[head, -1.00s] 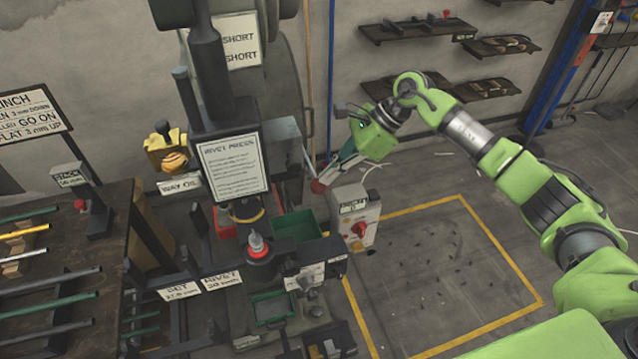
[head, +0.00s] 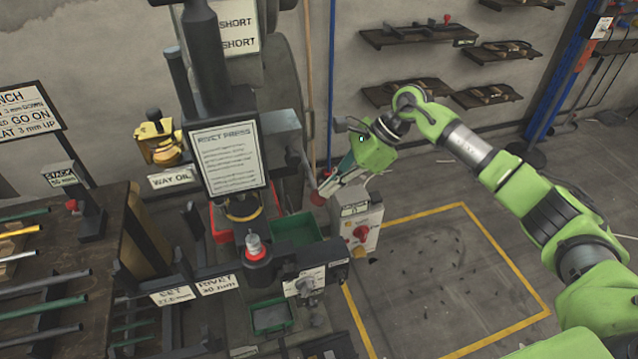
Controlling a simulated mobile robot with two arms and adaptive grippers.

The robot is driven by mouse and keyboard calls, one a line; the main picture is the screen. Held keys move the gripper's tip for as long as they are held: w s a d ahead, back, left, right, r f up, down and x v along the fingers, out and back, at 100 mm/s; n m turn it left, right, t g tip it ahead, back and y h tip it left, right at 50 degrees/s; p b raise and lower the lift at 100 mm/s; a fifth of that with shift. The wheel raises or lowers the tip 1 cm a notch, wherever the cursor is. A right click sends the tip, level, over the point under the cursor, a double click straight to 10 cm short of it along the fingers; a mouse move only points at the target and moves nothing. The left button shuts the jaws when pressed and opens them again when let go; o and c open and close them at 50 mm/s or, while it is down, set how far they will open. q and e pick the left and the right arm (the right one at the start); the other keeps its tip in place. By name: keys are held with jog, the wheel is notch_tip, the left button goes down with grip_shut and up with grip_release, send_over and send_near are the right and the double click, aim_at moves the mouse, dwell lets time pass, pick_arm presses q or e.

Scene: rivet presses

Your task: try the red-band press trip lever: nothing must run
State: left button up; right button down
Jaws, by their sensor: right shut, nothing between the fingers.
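The rivet press stands left of centre, with its sign board (head: 227,158) on the front. A red band (head: 221,238) shows low on its body. My left gripper is not in view.
A grey control box (head: 358,225) with a red rotary switch stands just below my right gripper. Green bins (head: 296,229) sit at the press. A rack of rods (head: 42,285) is at left. The yellow-outlined floor (head: 445,270) at right is mostly clear.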

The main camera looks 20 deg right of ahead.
jog(key=d, duration=0.2)
jog(key=d+r+b, duration=0.1)
jog(key=shift+s, duration=0.25)
jog(key=v, duration=1.2)
